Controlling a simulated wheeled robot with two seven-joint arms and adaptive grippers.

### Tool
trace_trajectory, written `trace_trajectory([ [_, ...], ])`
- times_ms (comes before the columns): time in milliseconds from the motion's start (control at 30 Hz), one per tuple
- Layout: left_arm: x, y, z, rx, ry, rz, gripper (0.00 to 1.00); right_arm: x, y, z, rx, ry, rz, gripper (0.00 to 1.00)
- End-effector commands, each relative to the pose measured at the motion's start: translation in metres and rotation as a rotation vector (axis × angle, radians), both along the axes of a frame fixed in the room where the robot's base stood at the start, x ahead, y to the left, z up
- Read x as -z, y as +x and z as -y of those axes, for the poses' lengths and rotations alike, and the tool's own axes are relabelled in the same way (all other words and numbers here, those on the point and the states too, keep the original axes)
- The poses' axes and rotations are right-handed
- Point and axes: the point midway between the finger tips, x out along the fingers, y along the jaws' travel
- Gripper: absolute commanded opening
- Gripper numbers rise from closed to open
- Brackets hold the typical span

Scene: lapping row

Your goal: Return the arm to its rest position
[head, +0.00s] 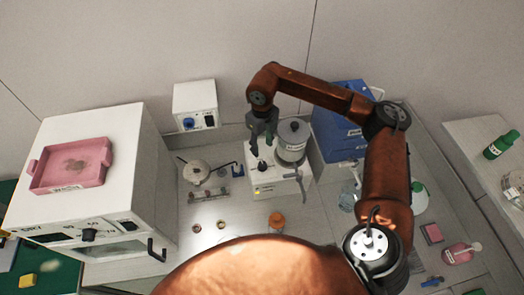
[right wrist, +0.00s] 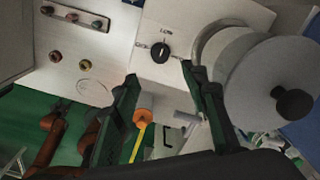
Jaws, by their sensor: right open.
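My right arm, copper-coloured, reaches over the bench from the right in the head view. Its gripper (head: 262,143) hangs fingers-down beside a grey lidded cylinder (head: 292,142) on a white machine (head: 277,186). In the right wrist view the two dark fingers (right wrist: 160,75) are spread apart with nothing held between them. The white machine's front with a black knob (right wrist: 160,50) shows beyond the fingertips, and the grey cylinder (right wrist: 262,85) is close on the right. My left gripper is not visible in either view.
A white oven-like box (head: 120,160) with a pink tray (head: 72,165) on top stands at left. A blue drawer box (head: 340,130) is behind the cylinder. The bench between oven and machine is partly clear.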

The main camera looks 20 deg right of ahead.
Motion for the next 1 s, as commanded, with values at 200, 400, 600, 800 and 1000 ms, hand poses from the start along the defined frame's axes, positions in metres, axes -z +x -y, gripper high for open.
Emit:
trace_trajectory([
  [200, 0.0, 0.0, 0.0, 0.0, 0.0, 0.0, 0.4, -0.003, 0.0, 0.0, 0.0, -0.001, -0.001, 0.41],
  [400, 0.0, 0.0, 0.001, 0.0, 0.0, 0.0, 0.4, -0.002, 0.0, 0.0, 0.0, 0.0, -0.001, 0.41],
  [600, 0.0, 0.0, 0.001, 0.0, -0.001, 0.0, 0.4, 0.016, -0.001, 0.001, 0.001, -0.001, -0.004, 0.41],
  [800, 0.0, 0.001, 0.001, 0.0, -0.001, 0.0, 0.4, 0.052, -0.001, 0.0, 0.001, 0.0, -0.004, 0.41],
  [1000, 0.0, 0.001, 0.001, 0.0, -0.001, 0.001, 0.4, 0.088, -0.001, 0.0, 0.001, -0.002, -0.005, 0.41],
])
